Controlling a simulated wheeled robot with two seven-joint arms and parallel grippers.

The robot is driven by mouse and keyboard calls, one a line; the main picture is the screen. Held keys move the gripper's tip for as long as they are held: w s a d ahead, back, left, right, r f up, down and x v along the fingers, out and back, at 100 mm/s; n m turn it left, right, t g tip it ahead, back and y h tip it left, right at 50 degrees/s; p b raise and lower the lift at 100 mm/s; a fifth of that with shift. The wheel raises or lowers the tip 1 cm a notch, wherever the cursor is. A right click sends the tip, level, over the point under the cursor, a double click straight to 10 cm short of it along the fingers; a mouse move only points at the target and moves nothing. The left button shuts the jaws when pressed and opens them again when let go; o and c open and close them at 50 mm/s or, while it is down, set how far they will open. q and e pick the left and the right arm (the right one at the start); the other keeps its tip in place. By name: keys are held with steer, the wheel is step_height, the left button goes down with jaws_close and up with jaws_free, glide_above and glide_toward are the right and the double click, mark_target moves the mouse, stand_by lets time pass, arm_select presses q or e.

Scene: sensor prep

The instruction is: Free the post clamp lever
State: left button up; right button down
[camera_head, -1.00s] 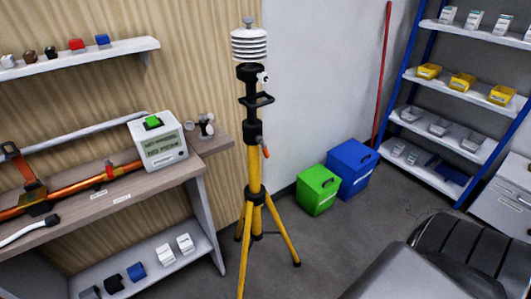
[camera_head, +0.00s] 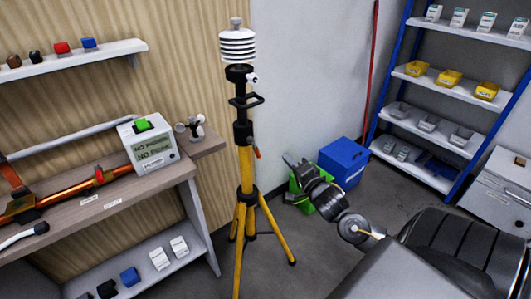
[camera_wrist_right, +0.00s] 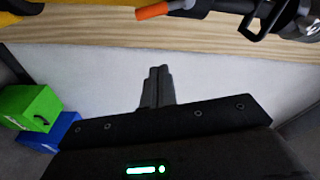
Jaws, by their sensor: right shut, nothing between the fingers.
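The yellow tripod (camera_head: 246,185) stands upright with a black clamp collar (camera_head: 242,132) on its post. The orange-tipped clamp lever (camera_head: 257,153) hangs down at the right side of the post. In the right wrist view the orange lever tip (camera_wrist_right: 152,12) and its grey arm lie along the top edge. My right gripper (camera_head: 289,159) is right of the post, apart from the lever. In the right wrist view its fingers (camera_wrist_right: 159,70) are together and empty, below the lever in the picture. My left gripper is not in view.
A white louvred sensor (camera_head: 238,46) tops the post. The wooden bench (camera_head: 110,205) with a white meter (camera_head: 150,150) is on the left. A green box (camera_head: 297,188) and blue box (camera_head: 343,160) stand behind my right arm. A blue-framed shelf (camera_head: 440,130) is at the right.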

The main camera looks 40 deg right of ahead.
mark_target(259, 155)
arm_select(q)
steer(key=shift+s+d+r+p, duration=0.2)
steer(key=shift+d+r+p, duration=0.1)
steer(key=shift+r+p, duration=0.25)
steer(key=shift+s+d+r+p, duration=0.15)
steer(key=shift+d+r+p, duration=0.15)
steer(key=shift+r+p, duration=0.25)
arm_select(e)
steer(key=w+a, duration=0.2)
steer(key=w, duration=0.7)
steer(key=shift+a+f, duration=0.15)
steer(key=shift+f, duration=0.3)
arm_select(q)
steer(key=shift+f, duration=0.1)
arm_select(e)
steer(key=shift+w, duration=0.1)
steer(key=a+m+p, duration=0.1)
steer(key=m+p, duration=0.1)
steer(key=a+f+m+p, duration=0.1)
steer(key=m, duration=0.1)
steer(key=shift+g+p, duration=0.3)
steer(key=shift+p, duration=0.1)
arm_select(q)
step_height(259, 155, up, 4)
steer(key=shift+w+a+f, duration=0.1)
arm_select(e)
steer(key=shift+d, duration=0.1)
